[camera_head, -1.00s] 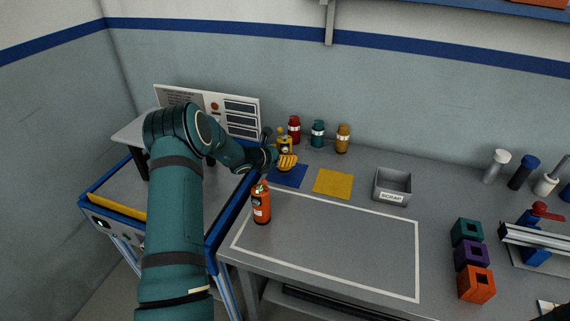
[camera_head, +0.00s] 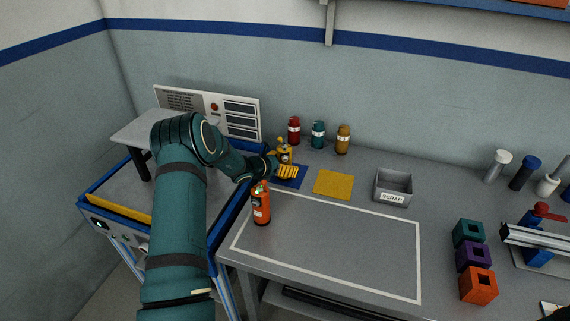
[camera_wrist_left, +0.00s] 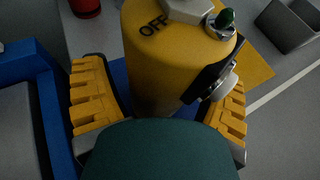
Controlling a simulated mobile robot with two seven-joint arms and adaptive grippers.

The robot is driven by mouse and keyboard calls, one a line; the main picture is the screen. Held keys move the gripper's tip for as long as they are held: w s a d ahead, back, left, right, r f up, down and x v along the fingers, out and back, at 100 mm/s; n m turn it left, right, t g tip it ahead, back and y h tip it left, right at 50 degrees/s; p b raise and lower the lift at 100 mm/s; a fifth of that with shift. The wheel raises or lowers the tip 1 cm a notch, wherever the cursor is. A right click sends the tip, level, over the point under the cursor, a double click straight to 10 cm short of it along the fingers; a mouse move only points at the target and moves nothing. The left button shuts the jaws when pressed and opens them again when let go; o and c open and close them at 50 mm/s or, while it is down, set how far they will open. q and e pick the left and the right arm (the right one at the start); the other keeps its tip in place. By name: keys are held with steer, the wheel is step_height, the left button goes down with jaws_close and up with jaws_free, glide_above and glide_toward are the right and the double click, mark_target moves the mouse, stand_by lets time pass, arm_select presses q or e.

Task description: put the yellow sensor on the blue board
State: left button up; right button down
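The yellow sensor (camera_head: 285,155) stands upright at the blue board (camera_head: 295,183), at its back left part. In the left wrist view the sensor (camera_wrist_left: 160,70) shows its "OFF" marking, a green-tipped switch and a dark side part with a round knob. My left gripper (camera_head: 286,171) has its yellow ribbed fingers on both sides of the sensor. In the wrist view the fingers (camera_wrist_left: 165,100) are spread, with blue showing between the left finger and the sensor. The sensor's base is hidden. My right gripper is out of view.
An orange-red bottle (camera_head: 261,206) stands just in front of the blue board. A yellow mat (camera_head: 333,184) and a grey scrap bin (camera_head: 393,198) lie to the right. Red, teal and yellow bottles (camera_head: 318,135) stand behind. The white-outlined area (camera_head: 330,250) is clear.

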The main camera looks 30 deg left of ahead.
arm_select(q)
steer(key=shift+r, duration=0.2)
steer(key=p+v, duration=0.1)
steer(key=v, duration=1.1)
